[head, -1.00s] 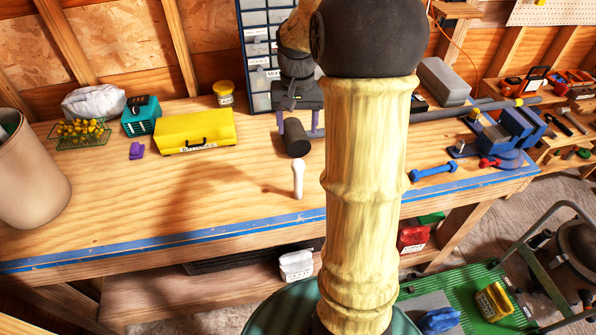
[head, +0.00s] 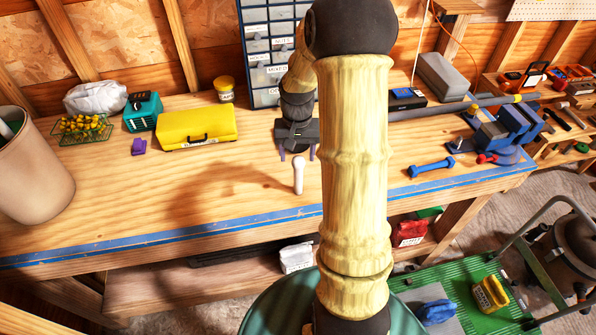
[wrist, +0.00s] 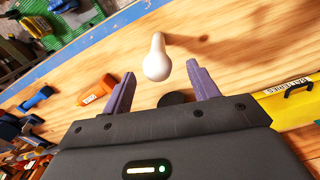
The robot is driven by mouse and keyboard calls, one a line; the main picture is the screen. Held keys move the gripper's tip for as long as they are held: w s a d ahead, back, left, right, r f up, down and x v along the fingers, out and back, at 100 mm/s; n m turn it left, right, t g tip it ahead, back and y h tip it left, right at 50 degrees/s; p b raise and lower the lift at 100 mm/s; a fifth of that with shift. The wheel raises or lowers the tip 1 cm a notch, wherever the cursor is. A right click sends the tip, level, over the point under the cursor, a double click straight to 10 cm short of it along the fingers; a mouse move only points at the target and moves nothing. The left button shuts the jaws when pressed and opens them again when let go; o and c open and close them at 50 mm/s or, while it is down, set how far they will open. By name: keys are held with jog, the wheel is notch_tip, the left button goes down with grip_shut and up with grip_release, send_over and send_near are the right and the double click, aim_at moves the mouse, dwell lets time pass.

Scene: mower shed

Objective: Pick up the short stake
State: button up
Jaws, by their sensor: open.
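A white peg-like piece with a rounded knob top, which I take to be the short stake (head: 298,176), stands upright on the workbench (head: 245,205) near its front edge. It also shows in the wrist view (wrist: 157,62). My gripper (head: 298,155) is just behind it in the head view, with its purple fingers apart. In the wrist view my gripper (wrist: 161,70) has a fingertip on each side of the knob, with gaps and no visible contact. How far the tips are above the knob is unclear.
A dark round thing (wrist: 172,99) and an orange labelled piece (wrist: 97,90) lie near my fingers. A blue dumbbell-shaped tool (head: 432,168) lies right.

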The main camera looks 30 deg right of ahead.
aim_at(298, 170)
jog(key=shift+f, duration=0.7)
jog(key=shift+f, duration=0.1)
jog(key=shift+s+f+p, duration=0.15)
jog(key=shift+f+p, duration=1.1)
jog(key=shift+f, duration=1.3)
jog(key=c, duration=1.1)
jog(key=shift+r, duration=0.1)
